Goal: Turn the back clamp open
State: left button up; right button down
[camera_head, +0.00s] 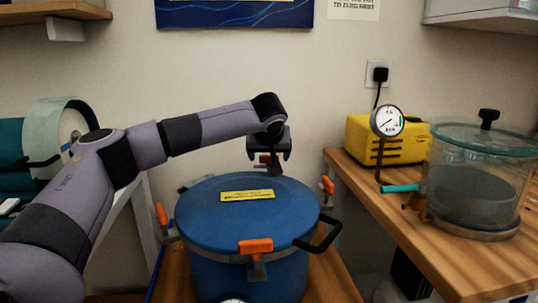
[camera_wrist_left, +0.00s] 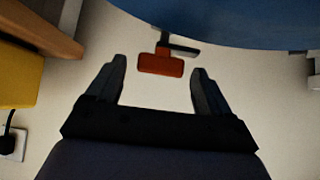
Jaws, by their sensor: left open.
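The blue pot (camera_head: 228,226) has a lid with a yellow label and orange-handled clamps around its rim. The back clamp (camera_head: 265,159) is at the far rim, partly hidden by my left gripper (camera_head: 269,156). In the left wrist view its orange handle (camera_wrist_left: 161,64) lies between the open fingertips, with a gap on each side. The gripper points down over the pot's back edge and holds nothing. The front clamp (camera_head: 256,246), left clamp (camera_head: 162,214) and right clamp (camera_head: 327,185) also show. My right gripper is out of view.
A wooden table (camera_head: 430,222) at right carries a yellow pump (camera_head: 357,140), a gauge (camera_head: 387,121) and a glass chamber (camera_head: 478,185). The wall stands close behind the pot. A black loop handle (camera_head: 322,238) sticks out at the pot's right.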

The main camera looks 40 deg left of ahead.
pick_arm(q)
jog(key=c, duration=1)
jog(key=shift+s+a+r+m+t+h+p, duration=0.15)
jog(key=shift+m+t+h+p, duration=0.4)
jog(key=shift+p, duration=0.7)
jog(key=shift+c, duration=0.2)
jog(key=shift+m+h+p, duration=0.25)
jog(key=shift+m+p, duration=0.3)
jog(key=shift+m, duration=0.1)
jog(key=shift+f, duration=0.2)
jog(key=o, duration=1)
jog(key=shift+o, duration=0.2)
